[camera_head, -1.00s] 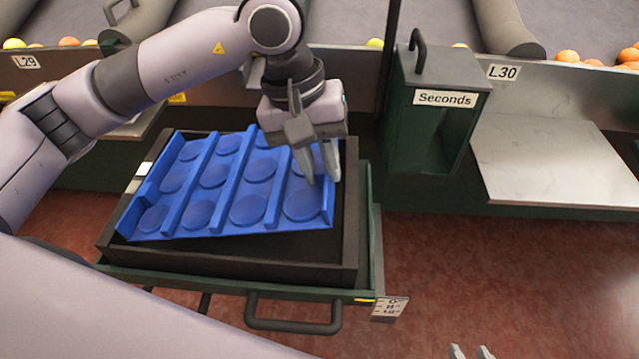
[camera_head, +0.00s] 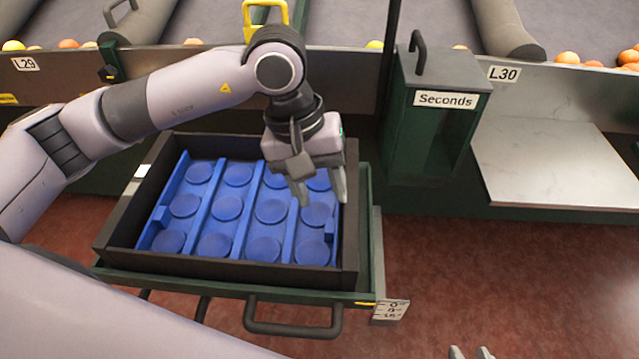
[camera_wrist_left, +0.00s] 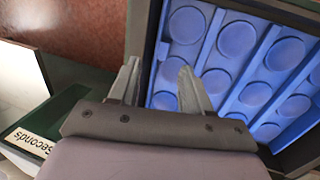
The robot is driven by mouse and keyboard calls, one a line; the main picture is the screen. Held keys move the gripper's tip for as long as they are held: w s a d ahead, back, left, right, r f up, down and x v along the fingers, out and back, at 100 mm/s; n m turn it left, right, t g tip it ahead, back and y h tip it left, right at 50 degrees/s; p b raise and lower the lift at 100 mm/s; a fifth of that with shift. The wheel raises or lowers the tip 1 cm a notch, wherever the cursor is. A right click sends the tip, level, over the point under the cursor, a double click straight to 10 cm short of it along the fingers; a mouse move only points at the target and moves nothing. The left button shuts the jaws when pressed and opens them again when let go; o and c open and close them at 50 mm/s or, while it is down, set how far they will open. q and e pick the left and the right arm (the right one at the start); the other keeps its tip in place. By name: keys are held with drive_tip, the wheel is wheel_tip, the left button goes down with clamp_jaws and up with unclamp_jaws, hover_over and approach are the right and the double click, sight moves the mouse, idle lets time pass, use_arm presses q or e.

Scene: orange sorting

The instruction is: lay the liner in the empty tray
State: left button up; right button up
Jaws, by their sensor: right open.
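The blue liner (camera_head: 227,208) with rows of round cups lies inside the dark tray (camera_head: 215,268), flat or nearly so, its edges within the tray walls. The tray stands on a green stand with a handle. My left gripper (camera_head: 322,196) is over the right part of the tray, its fingers apart and the liner free of them. In the left wrist view the two fingers (camera_wrist_left: 160,82) are spread, with the liner (camera_wrist_left: 238,60) beyond them. My right gripper (camera_head: 470,353) shows only as open fingertips at the bottom edge.
A green box labelled Seconds (camera_head: 436,125) stands right of the tray, with a pale metal shelf (camera_head: 560,160) beside it. Oranges (camera_head: 568,57) lie along the back lanes. Red floor is clear at the lower right.

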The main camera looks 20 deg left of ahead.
use_arm(q)
drive_tip(key=shift+r, duration=0.1)
use_arm(e)
drive_tip(key=shift+r, duration=0.15)
use_arm(q)
drive_tip(key=p+v, duration=0.1)
drive_tip(key=v, duration=1.1)
drive_tip(key=shift+p, duration=0.35)
use_arm(e)
drive_tip(key=shift+s+d+r, duration=0.15)
drive_tip(key=shift+s+d, duration=0.05)
drive_tip(key=shift+s, duration=0.1)
